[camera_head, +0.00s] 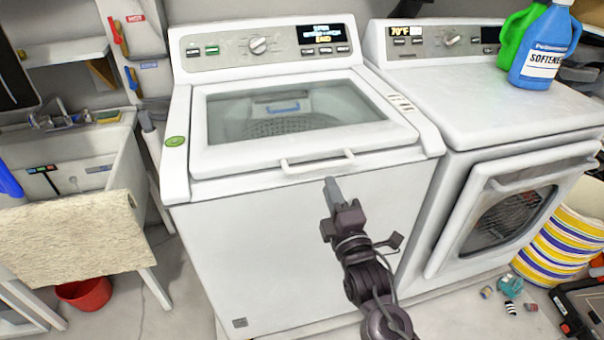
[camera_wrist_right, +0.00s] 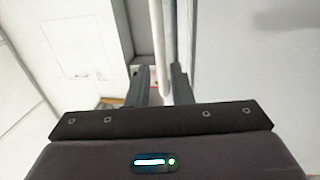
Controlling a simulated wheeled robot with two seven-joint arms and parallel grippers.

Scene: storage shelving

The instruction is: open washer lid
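The white washer (camera_head: 290,255) stands in the middle of the head view. Its lid (camera_head: 205,150) has a glass pane and lies down over the tub; the drum shows through the glass. A white bar handle (camera_head: 318,162) runs along the lid's front edge. My right gripper (camera_head: 332,184) is just below and in front of the handle's right half. In the right wrist view its two fingers (camera_wrist_right: 157,82) stand apart, with the white handle bar (camera_wrist_right: 159,45) seen between them. I cannot tell whether they touch it. My left gripper is not in view.
A dryer (camera_head: 480,100) stands close on the right, with a blue softener bottle (camera_head: 545,50) and a green bottle (camera_head: 512,40) on top. A sink (camera_head: 75,145) with a draped towel (camera_head: 75,235) is on the left. A red bucket (camera_head: 85,293) is on the floor.

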